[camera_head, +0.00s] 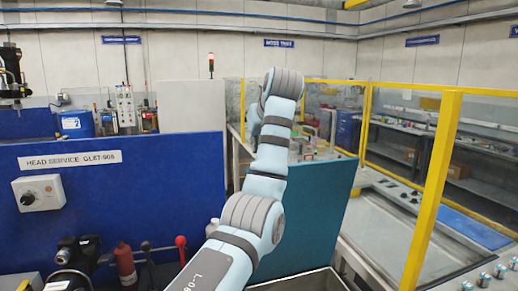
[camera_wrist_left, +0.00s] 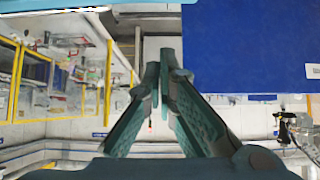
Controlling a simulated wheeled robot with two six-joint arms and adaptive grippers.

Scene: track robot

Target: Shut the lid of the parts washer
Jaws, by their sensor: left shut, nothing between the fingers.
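The parts washer's lid is the teal panel (camera_head: 318,215) in the head view. It stands raised, close to upright, behind a grey basin (camera_head: 305,283) whose rim shows at the bottom edge. My left arm rises in front of the lid's left part and hides some of it. The arm's far end reaches above the lid's top edge, and its fingers cannot be made out in the head view. In the left wrist view my left gripper (camera_wrist_left: 160,78) has its fingertips together with nothing between them. I cannot tell whether it touches the lid. My right gripper is not in view.
A blue panel (camera_head: 120,190) labelled "HEAD SERVICE" stands at left, with a red-knobbed lever (camera_head: 180,243) and a red cylinder (camera_head: 125,265) in front. A yellow-framed guard (camera_head: 432,185) stands at right. The air above the basin, right of my arm, looks clear.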

